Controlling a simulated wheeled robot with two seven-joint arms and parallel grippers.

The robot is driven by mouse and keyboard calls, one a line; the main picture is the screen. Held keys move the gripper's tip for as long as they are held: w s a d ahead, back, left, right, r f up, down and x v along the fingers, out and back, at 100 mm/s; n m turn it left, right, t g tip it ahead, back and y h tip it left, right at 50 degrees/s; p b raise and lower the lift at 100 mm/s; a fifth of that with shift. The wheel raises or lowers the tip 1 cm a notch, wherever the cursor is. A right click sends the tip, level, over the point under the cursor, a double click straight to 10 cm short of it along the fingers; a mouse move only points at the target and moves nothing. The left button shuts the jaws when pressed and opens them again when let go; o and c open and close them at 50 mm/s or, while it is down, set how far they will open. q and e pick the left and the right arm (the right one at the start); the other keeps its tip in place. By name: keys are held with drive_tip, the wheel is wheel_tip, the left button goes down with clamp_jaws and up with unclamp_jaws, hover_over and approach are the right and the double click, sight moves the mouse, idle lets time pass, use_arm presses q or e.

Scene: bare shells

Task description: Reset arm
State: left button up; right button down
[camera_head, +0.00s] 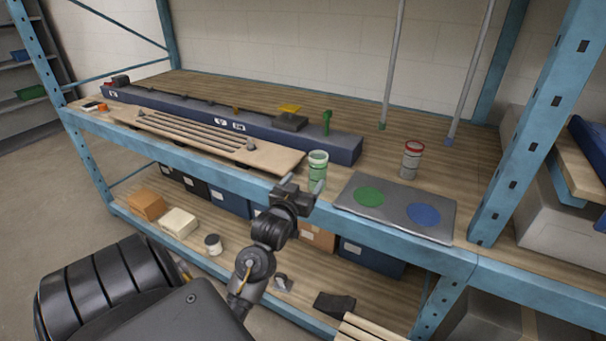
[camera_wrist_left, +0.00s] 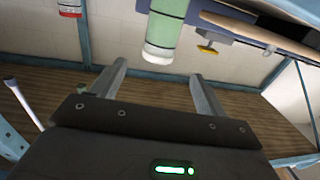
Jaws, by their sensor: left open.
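My left gripper (camera_head: 304,184) is at the front edge of the shelf's upper board, its jaws open and empty. In the left wrist view its two fingers (camera_wrist_left: 158,72) stand wide apart. A green canister with a pale rim (camera_head: 318,168) stands on the board just beyond the fingertips; in the wrist view the green canister (camera_wrist_left: 166,28) appears upside down, ahead of the gap between the fingers. Whether a finger touches it I cannot tell. My right gripper is not in view.
A grey plate (camera_head: 385,212) with a green disc and a blue disc lies right of the gripper. Behind it stands a red-topped canister (camera_head: 410,162). A long dark blue rail (camera_head: 230,118) and a grooved wooden board (camera_head: 283,163) lie left.

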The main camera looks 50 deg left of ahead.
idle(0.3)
use_arm(q)
drive_tip(key=s+d+f+m+g+h, duration=0.25)
drive_tip(key=s+d+f, duration=0.25)
drive_tip(key=d+f, duration=0.25)
drive_tip(key=s+d+f+m+g+h, duration=0.2)
drive_tip(key=s+d+f+g+h, duration=0.15)
drive_tip(key=s+d+f, duration=0.35)
drive_tip(key=s+d+f+m+g+h, duration=0.1)
drive_tip(key=s+d+f+g, duration=0.2)
drive_tip(key=s+d, duration=0.35)
drive_tip(key=s+d+f+m+g+h, duration=0.1)
drive_tip(key=s+d+f+g, duration=0.3)
drive_tip(key=s, duration=0.5)
wheel_tip(320, 180, down, 26)
drive_tip(key=s+g, duration=0.1)
drive_tip(key=s+a+f+g, duration=0.1)
drive_tip(key=s+a+f, duration=0.2)
drive_tip(key=s+f, duration=1.3)
drive_tip(key=shift+s+a+m+y, duration=0.15)
drive_tip(key=shift+a+m+y, duration=0.05)
drive_tip(key=shift+m+y, duration=0.15)
